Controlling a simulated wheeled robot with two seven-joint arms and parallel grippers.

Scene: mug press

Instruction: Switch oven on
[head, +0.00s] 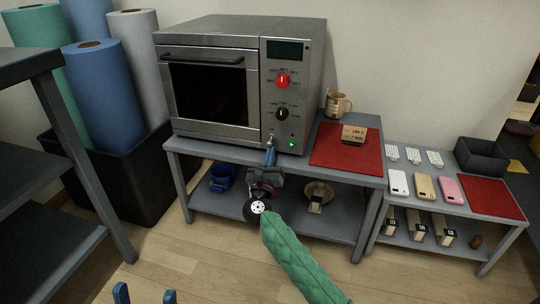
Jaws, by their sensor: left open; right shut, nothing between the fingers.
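The oven (208,92) is a grey metal box with a dark window on the left and a control panel on the right. The panel has a dark display (288,49), a red knob (282,81), a black knob (281,114) and a lit green button (291,142) at the bottom right. My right gripper (270,149) is shut and empty, its blue fingers at the panel's lower edge, left of the green button. I cannot tell whether they touch the oven. My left gripper (145,294) is open at the bottom edge, only its two blue fingertips showing.
The oven stands on a grey table (340,170) with a red mat (335,152), a small box (354,134) and a mug (338,104) to its right. A lower table at right holds phones and a black bin (482,157). A dark shelf stands at left.

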